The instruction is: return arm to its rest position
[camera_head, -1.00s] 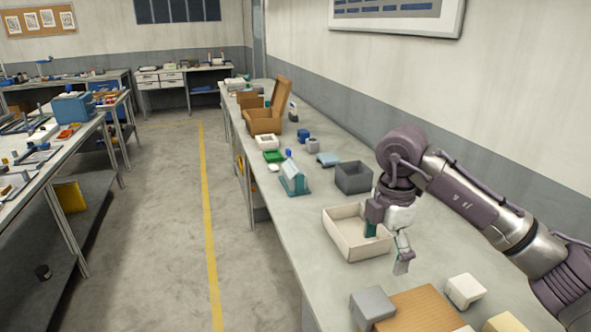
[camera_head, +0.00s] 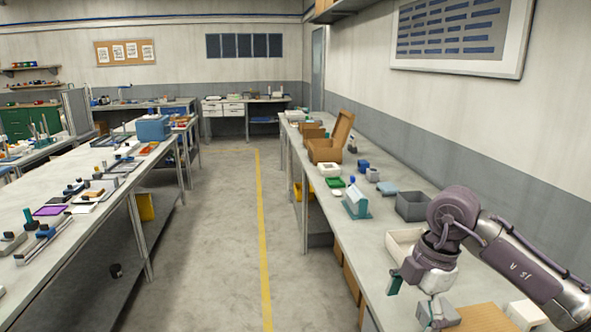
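My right arm comes in from the right edge, over the right-hand workbench (camera_head: 358,240). My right gripper (camera_head: 416,299) hangs at its end, pointing down, with its two fingers spread apart and nothing seen between them. It is just in front of a cream tray (camera_head: 397,246), which my wrist partly covers. Whether the fingers touch anything is hard to tell. My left arm and gripper are not in view.
A grey bin (camera_head: 411,207) stands behind the tray. A wooden board (camera_head: 486,319) and a white block (camera_head: 527,314) lie near my forearm. A teal-based holder (camera_head: 357,204) and an open cardboard box (camera_head: 325,150) stand farther back. The aisle floor (camera_head: 215,260) is clear.

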